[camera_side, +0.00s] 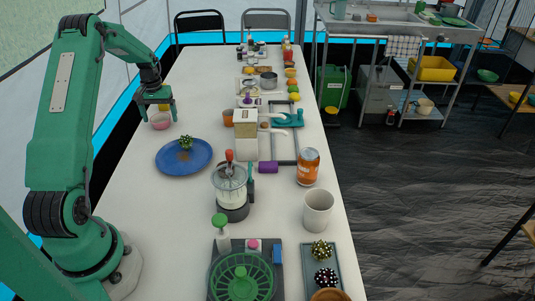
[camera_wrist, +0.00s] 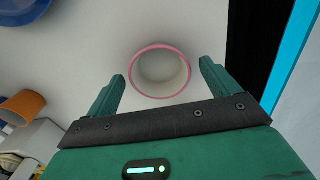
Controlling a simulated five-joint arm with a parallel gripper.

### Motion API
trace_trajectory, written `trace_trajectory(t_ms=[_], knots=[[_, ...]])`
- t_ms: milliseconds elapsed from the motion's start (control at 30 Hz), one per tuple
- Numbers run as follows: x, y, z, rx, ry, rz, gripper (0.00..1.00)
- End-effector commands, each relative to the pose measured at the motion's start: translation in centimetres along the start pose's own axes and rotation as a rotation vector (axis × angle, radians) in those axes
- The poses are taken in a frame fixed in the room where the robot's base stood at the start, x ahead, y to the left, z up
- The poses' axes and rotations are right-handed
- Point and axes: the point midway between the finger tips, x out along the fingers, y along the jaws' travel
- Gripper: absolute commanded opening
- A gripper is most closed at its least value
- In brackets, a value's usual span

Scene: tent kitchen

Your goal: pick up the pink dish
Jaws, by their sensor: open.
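The pink dish (camera_side: 160,121) is a small round bowl on the white table, near its left edge in the side view. In the wrist view the pink dish (camera_wrist: 160,71) shows a pink rim and a pale inside, and it looks empty. My gripper (camera_wrist: 163,69) is open, with one green finger on each side of the dish's near part. The fingers look apart from the rim. In the side view my gripper (camera_side: 158,106) is just above the dish, and the fingertips are hard to make out there.
A blue plate (camera_side: 170,161) with a small plant (camera_side: 186,143) is close to the dish. An orange cup (camera_side: 228,118) stands to its right. A blender (camera_side: 231,190), a can (camera_side: 308,167) and a white cup (camera_side: 318,210) stand nearer the camera. The table around the dish is clear.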

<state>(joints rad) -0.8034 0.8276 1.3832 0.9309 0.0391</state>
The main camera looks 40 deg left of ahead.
Motion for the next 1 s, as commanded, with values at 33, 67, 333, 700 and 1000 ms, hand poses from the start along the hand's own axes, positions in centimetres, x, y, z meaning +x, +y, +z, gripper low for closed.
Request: trace_trajectory(t_ms=[33,67,333,700,1000], knots=[[0.34,0.0,0.03,0.0,-0.001,0.0,0.88],[0.47,0.0,0.03,0.0,-0.001,0.0,0.88],[0.65,0.0,0.02,0.0,0.0,0.0,0.88],[0.62,0.01,0.01,0.0,0.0,0.0,0.68],[0.59,0.0,0.0,0.0,0.001,0.0,0.42]])
